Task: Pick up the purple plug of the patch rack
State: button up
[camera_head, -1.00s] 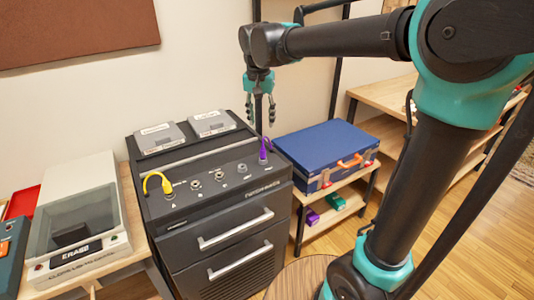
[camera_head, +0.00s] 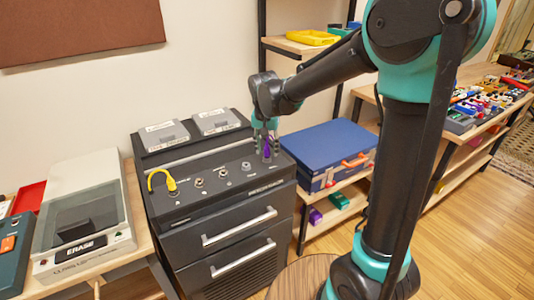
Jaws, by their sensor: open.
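The patch rack (camera_head: 213,183) is a black cabinet with a sloped top panel and drawers below. The purple plug (camera_head: 266,149) stands at the right end of its row of sockets. My gripper (camera_head: 267,153) points down at the plug, with its fingers open around or just in front of it; I cannot tell if they touch it. The fingers hide part of the plug. A yellow plug (camera_head: 169,182) with a curved cable sits at the left end of the same panel.
Two grey boxes (camera_head: 190,129) lie on the rack's back top. A blue case (camera_head: 322,152) stands on a shelf close on the right. A grey eraser machine (camera_head: 82,220) stands on the left table. A yellow tray (camera_head: 313,37) is on the shelf behind.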

aim_at(267, 146)
jog(key=shift+f, duration=0.4)
grip_shut()
jog(key=shift+r, duration=0.15)
notch_tip(267, 146, up, 20)
dwell(0.6)
